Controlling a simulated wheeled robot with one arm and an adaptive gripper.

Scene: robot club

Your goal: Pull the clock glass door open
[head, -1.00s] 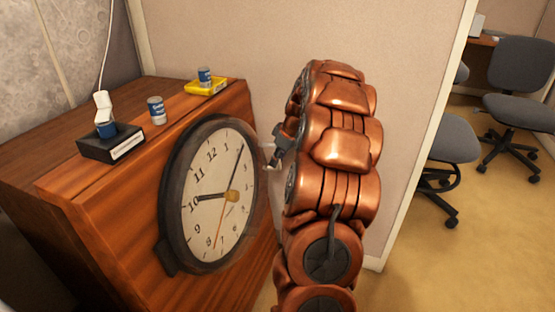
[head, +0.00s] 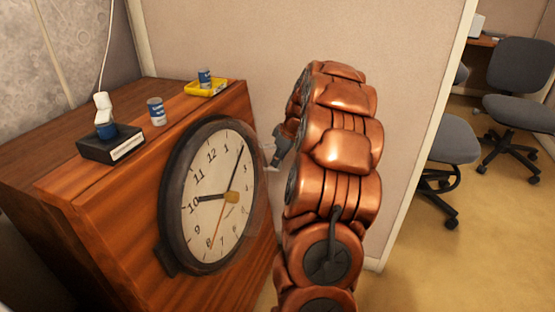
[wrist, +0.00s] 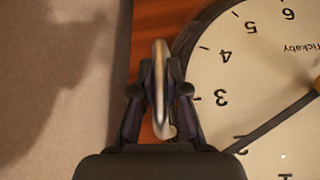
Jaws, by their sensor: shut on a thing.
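The clock (head: 205,195) has a round cream face and a dark rim, set in the front of a wooden cabinet. Its glass door is clear and hard to see; a faint pane edge (head: 268,205) shows just past the rim's right side. My gripper (head: 277,153) is at the clock's upper right, partly hidden by my copper arm. In the wrist view my gripper (wrist: 160,95) is shut on a curved metal handle (wrist: 160,75), with the clock face (wrist: 260,75) beside it. How far the door stands from the rim is hard to tell.
On the wooden cabinet (head: 100,215) stand a black box (head: 112,148), a blue can (head: 156,111) and a yellow tray (head: 206,89) with another can. A partition wall (head: 230,40) is behind. Office chairs (head: 455,155) stand on open floor at right.

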